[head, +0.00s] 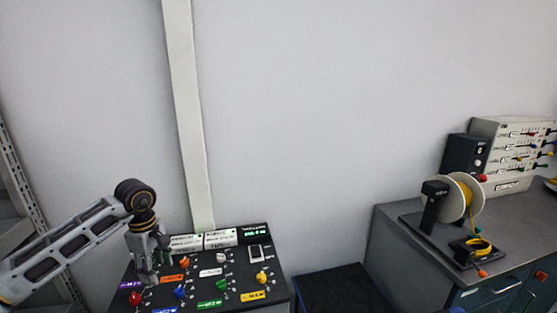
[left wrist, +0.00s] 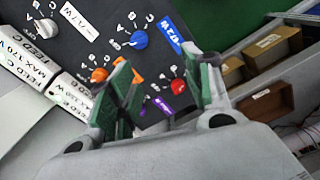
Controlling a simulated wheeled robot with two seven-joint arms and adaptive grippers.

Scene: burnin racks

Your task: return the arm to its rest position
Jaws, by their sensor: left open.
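My left arm comes in from the left in the head view. Its gripper (head: 152,272) points down over the left part of a black control panel (head: 235,283) with coloured knobs. In the left wrist view the two green-padded fingers of my left gripper (left wrist: 162,92) are apart with nothing held between them. Beyond the fingers are a red knob (left wrist: 177,86), an orange knob (left wrist: 99,75) and a blue knob (left wrist: 139,39) on the panel. I cannot tell whether the fingertips touch the panel. My right gripper is not in view.
A grey workbench (head: 388,225) at right carries a wire spool (head: 461,197) on a stand and a beige box (head: 497,150) with coloured leads. A dark blue-edged surface (head: 343,287) lies between panel and bench. Metal shelving (head: 22,185) stands at far left. The wall space above is clear.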

